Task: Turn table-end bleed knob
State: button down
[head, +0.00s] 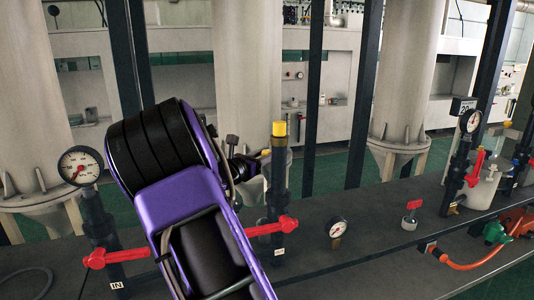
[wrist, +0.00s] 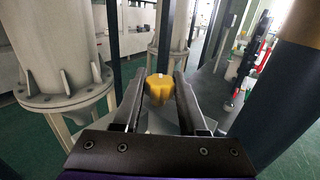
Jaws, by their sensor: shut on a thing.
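A yellow lobed knob (wrist: 160,88) sits between the two fingers of my gripper (wrist: 163,97) in the wrist view, near their tips. The gripper is shut on it. A pale mark shows on the knob's top. In the head view my gripper (head: 250,160) reaches in just left of a dark upright pipe with a yellow cap (head: 279,129). Only a sliver of the yellow knob (head: 265,152) shows there, beside the pipe. What the knob is mounted on is mostly hidden by my gripper and the pipe.
The dark pipe stands close on the gripper's right, with a red lever (head: 272,227) low on it. A dial gauge (head: 80,166) is at left, another (head: 337,227) lies right of the pipe. A red-topped valve (head: 411,214) stands farther right on the dark table (head: 375,258).

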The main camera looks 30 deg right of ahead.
jog(key=g+p, duration=0.1)
jog(key=m+g+p, duration=0.1)
jog(key=p, duration=0.1)
jog(key=shift+r+m+h, duration=0.3)
jog(key=shift+r+h, duration=0.05)
jog(key=shift+h, duration=0.05)
jog(key=m+g+p, duration=0.1)
jog(key=g+p, duration=0.1)
jog(key=shift+g+p, duration=0.3)
jog(key=shift+p, duration=0.05)
jog(key=shift+f+m+g+p, duration=0.2)
jog(key=shift+m+g+p, duration=0.8)
jog(key=shift+g, duration=0.55)
jog(key=shift+f+m+g+p, duration=0.15)
jog(key=shift+m+g+p, duration=0.55)
jog(key=shift+m+g, duration=0.7)
jog(key=shift+g, duration=0.45)
jog(key=shift+c, duration=2.2)
grip_release()
jog(key=v, duration=1.2)
jog(key=shift+r, duration=0.15)
